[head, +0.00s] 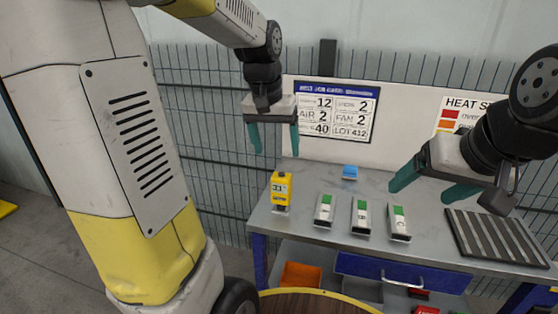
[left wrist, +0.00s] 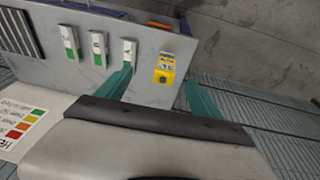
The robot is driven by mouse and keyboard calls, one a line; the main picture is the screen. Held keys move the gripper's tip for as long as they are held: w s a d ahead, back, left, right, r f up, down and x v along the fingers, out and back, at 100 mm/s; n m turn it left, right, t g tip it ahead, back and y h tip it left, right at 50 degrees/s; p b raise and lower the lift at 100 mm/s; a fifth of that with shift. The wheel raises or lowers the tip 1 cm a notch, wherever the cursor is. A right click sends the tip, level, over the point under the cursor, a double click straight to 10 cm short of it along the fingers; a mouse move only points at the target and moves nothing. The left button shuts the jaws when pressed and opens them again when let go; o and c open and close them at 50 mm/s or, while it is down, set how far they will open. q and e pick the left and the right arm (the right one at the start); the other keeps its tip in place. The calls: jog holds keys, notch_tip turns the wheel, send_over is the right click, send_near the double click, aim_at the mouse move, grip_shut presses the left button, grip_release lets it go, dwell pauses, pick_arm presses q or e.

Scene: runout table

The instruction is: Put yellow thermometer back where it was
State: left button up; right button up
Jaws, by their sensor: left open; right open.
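The yellow thermometer (head: 281,190) stands at the left end of the grey table (head: 300,225). It also shows in the left wrist view (left wrist: 165,68), between the spread fingers and some way beyond them. My left gripper (head: 274,146) is open and empty, above and slightly behind the thermometer, apart from it. My right gripper (head: 432,188) is open and empty over the right part of the table. Nothing touches the thermometer.
Several white blocks with green labels, such as the middle one (head: 361,215), stand in a row right of the thermometer. A blue item (head: 350,172) lies behind them. A striped dark rack (head: 495,238) is at right. A white board stands along the back; an orange bin (head: 300,276) sits below.

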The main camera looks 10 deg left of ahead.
pick_arm(q)
jog(key=s+r+t, duration=0.1)
jog(key=s+t, duration=0.1)
jog(key=s, duration=0.5)
jog(key=s+d+r+t+h, duration=0.1)
jog(key=s+r, duration=0.1)
jog(key=s, duration=0.6)
jog(key=shift+d+t, duration=0.25)
jog(key=shift+t, duration=0.15)
